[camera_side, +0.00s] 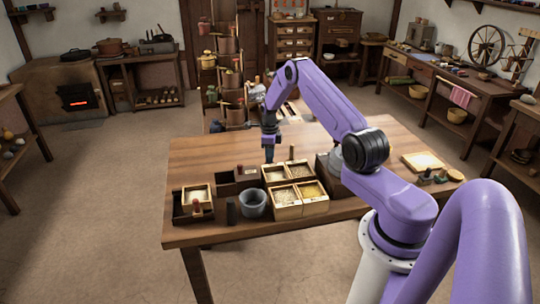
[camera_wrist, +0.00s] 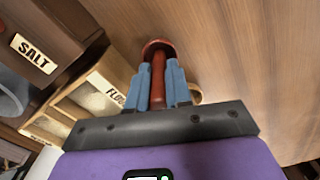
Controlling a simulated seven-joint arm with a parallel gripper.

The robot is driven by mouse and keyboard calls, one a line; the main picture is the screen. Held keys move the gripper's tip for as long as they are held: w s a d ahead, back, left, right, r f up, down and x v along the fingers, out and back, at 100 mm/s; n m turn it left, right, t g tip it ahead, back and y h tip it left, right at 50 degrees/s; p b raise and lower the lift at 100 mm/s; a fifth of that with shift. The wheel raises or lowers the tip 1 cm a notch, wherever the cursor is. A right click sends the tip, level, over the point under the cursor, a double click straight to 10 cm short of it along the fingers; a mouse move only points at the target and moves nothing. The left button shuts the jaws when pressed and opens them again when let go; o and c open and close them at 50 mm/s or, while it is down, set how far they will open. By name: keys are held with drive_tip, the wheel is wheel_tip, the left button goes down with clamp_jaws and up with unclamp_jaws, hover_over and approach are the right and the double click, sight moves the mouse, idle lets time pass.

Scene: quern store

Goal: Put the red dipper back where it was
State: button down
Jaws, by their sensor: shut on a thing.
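In the wrist view my gripper (camera_wrist: 159,85) has its two blue fingers closed on the red handle of the dipper (camera_wrist: 158,72). The dipper's round red end lies beyond the fingertips, over bare wooden table top; I cannot tell how high. A pale rounded edge shows just right of the fingers, and I cannot tell if it is part of the dipper. In the side view my gripper (camera_side: 269,148) points down over the table, behind the grain boxes. The dipper is not clear there.
Light four-part boxes (camera_side: 284,196) hold grain and meal; a FLOUR label (camera_wrist: 117,95) shows. A dark SALT box (camera_wrist: 60,25) is at upper left. A grey pot (camera_side: 253,204), dark tray (camera_side: 226,187) and dark box (camera_side: 180,213) stand nearby. The table's left back (camera_side: 210,153) is clear.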

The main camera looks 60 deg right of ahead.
drive_tip(key=shift+f, duration=0.15)
drive_tip(key=c, duration=1)
unclamp_jaws()
drive_tip(key=shift+c, duration=0.2)
